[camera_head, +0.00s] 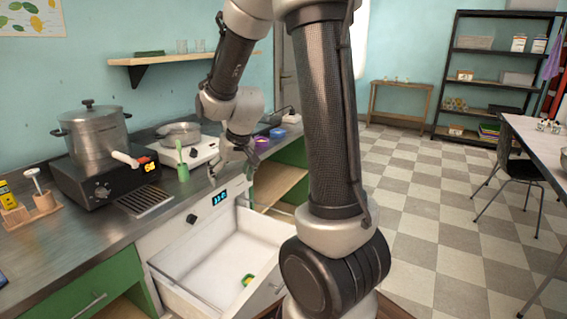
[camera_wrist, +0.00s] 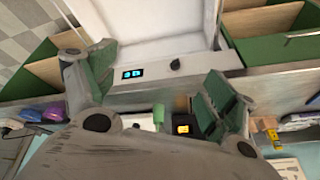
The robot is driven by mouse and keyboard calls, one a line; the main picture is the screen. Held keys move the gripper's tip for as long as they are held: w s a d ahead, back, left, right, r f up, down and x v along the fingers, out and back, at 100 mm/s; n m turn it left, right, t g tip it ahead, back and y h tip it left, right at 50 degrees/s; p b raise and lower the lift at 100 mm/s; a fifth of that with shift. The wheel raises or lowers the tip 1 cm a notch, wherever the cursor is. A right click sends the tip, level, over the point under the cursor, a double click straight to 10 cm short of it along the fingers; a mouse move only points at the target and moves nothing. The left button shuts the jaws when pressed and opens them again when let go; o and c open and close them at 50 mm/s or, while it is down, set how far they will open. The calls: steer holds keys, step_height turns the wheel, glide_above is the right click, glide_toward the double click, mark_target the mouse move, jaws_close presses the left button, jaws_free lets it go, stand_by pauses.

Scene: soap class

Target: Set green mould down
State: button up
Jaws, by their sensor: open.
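A small green mould (camera_head: 247,280) with something yellow in it lies on the floor of the open white drawer (camera_head: 205,262), towards its front right. My gripper (camera_head: 233,168) is above the counter edge, at the back of the drawer and well apart from the mould. In the wrist view my gripper (camera_wrist: 162,88) has its two fingers spread wide with nothing between them. The drawer (camera_wrist: 150,18) shows at the top of that view, but the mould does not show there.
A purple mould (camera_head: 262,143) and a blue mould (camera_head: 277,132) stand on the counter behind my gripper. A large pot (camera_head: 93,132) on a black heater and a green utensil (camera_head: 181,158) stand to the left. Much of the drawer floor is bare.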

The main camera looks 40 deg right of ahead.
steer(key=s+r+n, duration=0.1)
steer(key=s+r, duration=0.5)
steer(key=s, duration=0.6)
steer(key=s+r+n, duration=0.1)
steer(key=s+r, duration=0.5)
steer(key=s, duration=0.6)
steer(key=shift+s+r, duration=0.15)
steer(key=shift+r, duration=0.2)
